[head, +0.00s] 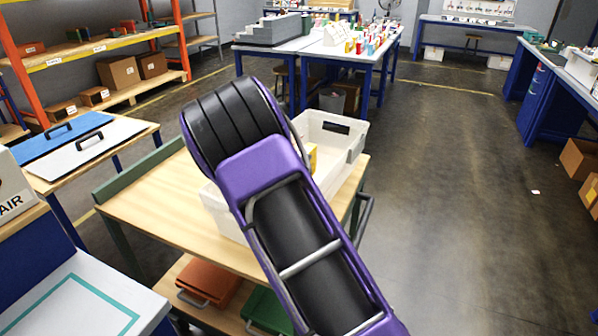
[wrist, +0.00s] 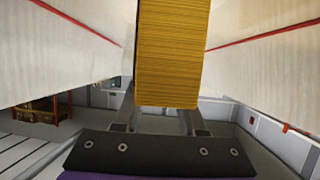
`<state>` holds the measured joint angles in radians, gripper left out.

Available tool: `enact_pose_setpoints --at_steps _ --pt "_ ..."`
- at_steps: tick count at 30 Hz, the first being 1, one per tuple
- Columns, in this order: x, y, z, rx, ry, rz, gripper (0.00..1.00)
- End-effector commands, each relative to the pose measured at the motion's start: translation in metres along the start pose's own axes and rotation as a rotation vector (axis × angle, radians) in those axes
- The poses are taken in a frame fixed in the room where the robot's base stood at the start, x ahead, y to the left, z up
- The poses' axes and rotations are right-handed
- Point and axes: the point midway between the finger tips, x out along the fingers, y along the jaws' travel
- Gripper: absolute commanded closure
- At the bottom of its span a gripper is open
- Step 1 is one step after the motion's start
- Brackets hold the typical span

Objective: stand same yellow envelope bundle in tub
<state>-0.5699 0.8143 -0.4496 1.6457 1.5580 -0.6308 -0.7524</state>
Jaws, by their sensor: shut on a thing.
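The white tub (head: 335,142) stands on a wooden-topped cart, largely hidden behind my purple and black arm. A small part of the yellow envelope bundle (head: 312,158) shows just past my arm, at the tub. In the wrist view the yellow envelope bundle (wrist: 172,52) fills the upper middle, its layered edges facing the camera. My gripper (wrist: 160,120) is shut on the bundle, one finger on each side. Pale surfaces with red lines stand close to the left and right of the bundle. I cannot tell whether the bundle touches the tub's floor.
The cart top (head: 150,205) is bare to the left of the tub. Red (head: 208,282) and green (head: 265,308) items lie on its lower shelf. A table with blue and white boards (head: 80,145) stands at left. The floor at right is open.

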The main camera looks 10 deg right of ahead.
Motion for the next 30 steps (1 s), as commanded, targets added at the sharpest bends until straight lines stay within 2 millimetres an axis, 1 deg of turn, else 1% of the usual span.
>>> enact_pose_setpoints --at_steps 6,7,17,18,22,23,30 --pt "0.012 0.0 0.029 -0.005 0.0 -0.001 1.0" --pt "0.013 0.0 0.031 -0.003 0.001 -0.001 1.0" --pt "0.014 0.0 0.033 -0.001 0.001 0.0 1.0" --pt "0.014 0.0 0.034 -0.001 0.0 0.0 0.57" --pt "0.014 0.0 0.034 -0.001 0.0 0.0 0.33" --pt "0.014 0.0 0.034 -0.001 0.0 0.0 0.3" --pt "0.014 0.0 0.033 -0.001 0.0 0.0 0.3"
